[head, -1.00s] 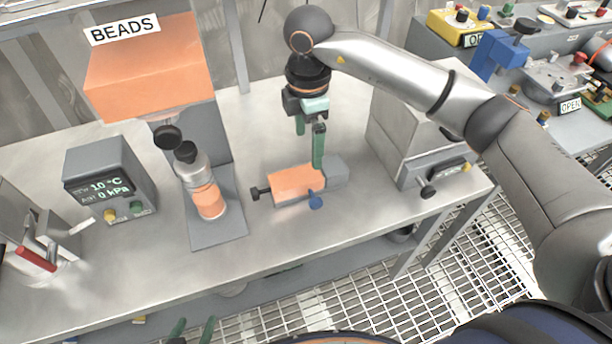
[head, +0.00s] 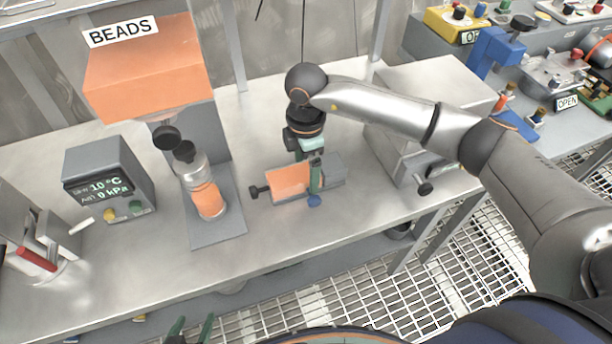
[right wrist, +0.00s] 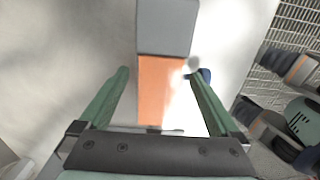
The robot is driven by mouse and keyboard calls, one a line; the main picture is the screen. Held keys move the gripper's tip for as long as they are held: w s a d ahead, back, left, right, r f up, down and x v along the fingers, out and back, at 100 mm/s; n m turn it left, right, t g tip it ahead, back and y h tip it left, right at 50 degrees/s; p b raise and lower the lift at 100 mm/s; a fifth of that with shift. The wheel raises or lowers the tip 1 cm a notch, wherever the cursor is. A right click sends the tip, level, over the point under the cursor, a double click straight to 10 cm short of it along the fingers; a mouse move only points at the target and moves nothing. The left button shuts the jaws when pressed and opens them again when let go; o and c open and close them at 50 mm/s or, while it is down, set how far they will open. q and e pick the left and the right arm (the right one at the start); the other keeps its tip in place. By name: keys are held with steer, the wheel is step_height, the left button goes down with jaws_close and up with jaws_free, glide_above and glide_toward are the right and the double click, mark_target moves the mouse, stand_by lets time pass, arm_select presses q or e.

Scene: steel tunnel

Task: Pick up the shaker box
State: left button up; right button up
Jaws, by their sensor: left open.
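The shaker box (head: 288,182) is an orange and grey block lying on the steel bench, with a black knob at its left end and a blue knob (head: 314,201) at its front. My right gripper (head: 308,172) points down over it; one green finger stands at its front side, and the far finger is mostly hidden. In the right wrist view the right gripper (right wrist: 163,72) is open, with the box's orange part (right wrist: 160,92) between its fingers and gaps visible. The blue knob is by the right finger. My left gripper (head: 191,331) is open and empty at the bottom edge.
Left of the box stand a capped bottle (head: 205,190) on a grey plate under the orange BEADS hopper (head: 150,75), and a display unit (head: 105,178). A grey machine (head: 425,100) stands close on the right. The bench front is clear.

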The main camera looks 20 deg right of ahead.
jaws_close()
stand_by(0.6)
